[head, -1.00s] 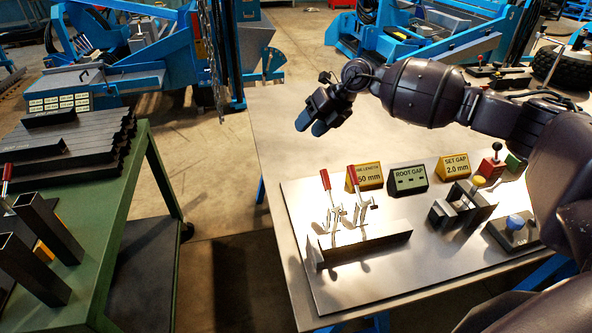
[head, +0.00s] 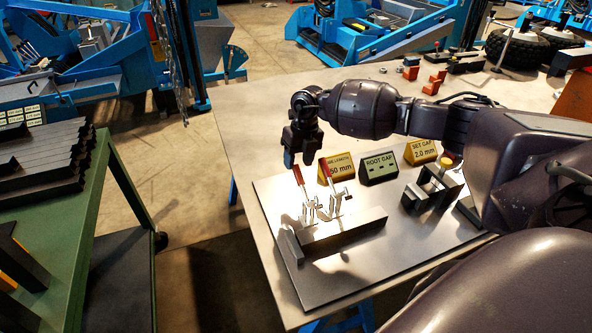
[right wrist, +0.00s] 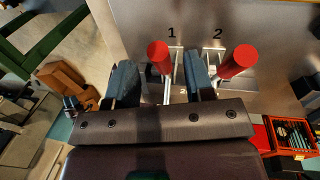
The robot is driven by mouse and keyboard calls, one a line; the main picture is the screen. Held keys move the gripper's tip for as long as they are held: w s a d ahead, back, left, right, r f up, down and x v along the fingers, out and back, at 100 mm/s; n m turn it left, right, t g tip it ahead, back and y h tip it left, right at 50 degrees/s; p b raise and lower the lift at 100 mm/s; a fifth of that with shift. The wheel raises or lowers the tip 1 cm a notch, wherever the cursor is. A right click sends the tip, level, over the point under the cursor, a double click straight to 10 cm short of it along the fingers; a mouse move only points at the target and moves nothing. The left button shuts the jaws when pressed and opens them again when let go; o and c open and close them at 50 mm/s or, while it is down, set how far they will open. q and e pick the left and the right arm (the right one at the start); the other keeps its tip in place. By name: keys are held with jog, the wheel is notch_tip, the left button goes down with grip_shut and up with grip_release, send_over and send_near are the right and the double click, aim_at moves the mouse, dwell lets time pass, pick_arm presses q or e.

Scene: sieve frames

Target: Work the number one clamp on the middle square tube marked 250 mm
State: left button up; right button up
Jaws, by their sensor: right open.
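My right gripper (head: 300,158) points down over the clamps, its fingers apart and empty. The number one clamp has a red handle (head: 298,176) just below the fingertips. In the right wrist view this handle (right wrist: 158,52) stands between the two blue fingers of the right gripper (right wrist: 160,78), near the label 1; I cannot tell whether they touch. The number two clamp's red handle (right wrist: 240,60) is outside the right-hand finger. Both clamps stand by a dark bar (head: 345,234) on the grey plate. No 250 mm mark is readable on a tube. My left gripper is not in view.
Behind the clamps stand a yellow sign ending in 50 mm (head: 341,168), a green ROOT GAP sign (head: 379,167) and a yellow SET GAP sign (head: 421,152). A green cart (head: 85,215) with dark tubes (head: 45,165) is at left. The plate's front is clear.

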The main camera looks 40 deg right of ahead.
aim_at(297, 166)
jog(key=shift+a+f, duration=0.15)
jog(key=shift+f, duration=0.75)
jog(key=shift+a+f, duration=0.15)
jog(key=shift+f, duration=0.7)
jog(key=shift+c, duration=0.2)
grip_shut()
